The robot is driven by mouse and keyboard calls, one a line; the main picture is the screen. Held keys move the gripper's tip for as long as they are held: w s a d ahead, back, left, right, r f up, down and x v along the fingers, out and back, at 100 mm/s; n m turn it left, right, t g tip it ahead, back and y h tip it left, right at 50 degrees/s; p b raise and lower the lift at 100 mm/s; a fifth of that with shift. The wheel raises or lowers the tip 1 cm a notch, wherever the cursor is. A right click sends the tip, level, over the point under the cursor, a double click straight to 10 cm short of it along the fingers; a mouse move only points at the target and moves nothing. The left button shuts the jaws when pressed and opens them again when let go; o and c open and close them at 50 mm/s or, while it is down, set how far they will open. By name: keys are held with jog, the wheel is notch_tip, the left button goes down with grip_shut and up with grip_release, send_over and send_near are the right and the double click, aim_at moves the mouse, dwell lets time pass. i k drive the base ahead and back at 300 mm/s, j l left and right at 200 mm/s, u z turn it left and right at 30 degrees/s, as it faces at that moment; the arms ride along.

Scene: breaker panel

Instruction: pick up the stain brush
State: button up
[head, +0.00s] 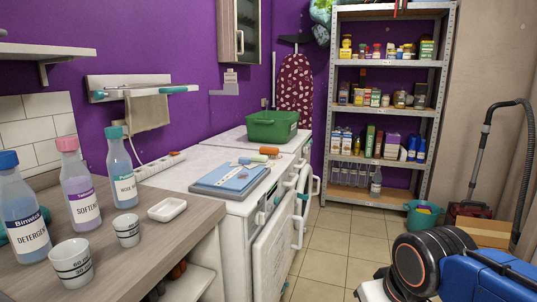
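I cannot clearly make out a stain brush in the head view. A small cluster of orange, green and white pieces (262,156) lies on the white machine top behind a blue folded cloth or book (229,176); they are too small to tell apart. A teal object at the left edge (44,216) is mostly hidden behind the detergent bottle (20,215). Part of my arm shows at the lower right, blue and black, but my gripper is out of view.
A wooden counter (150,235) at left holds a softener bottle (78,190), another bottle (121,170), two cups and a white dish (167,209). A green basket (271,126) stands on the far machine. Machine doors (280,240) hang open.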

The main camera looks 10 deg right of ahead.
aim_at(272, 152)
jog(key=i+l+u, duration=0.2)
jog(key=u, duration=0.3)
jog(key=i+l+u, duration=0.15)
jog(key=u, duration=0.3)
jog(key=l, duration=0.1)
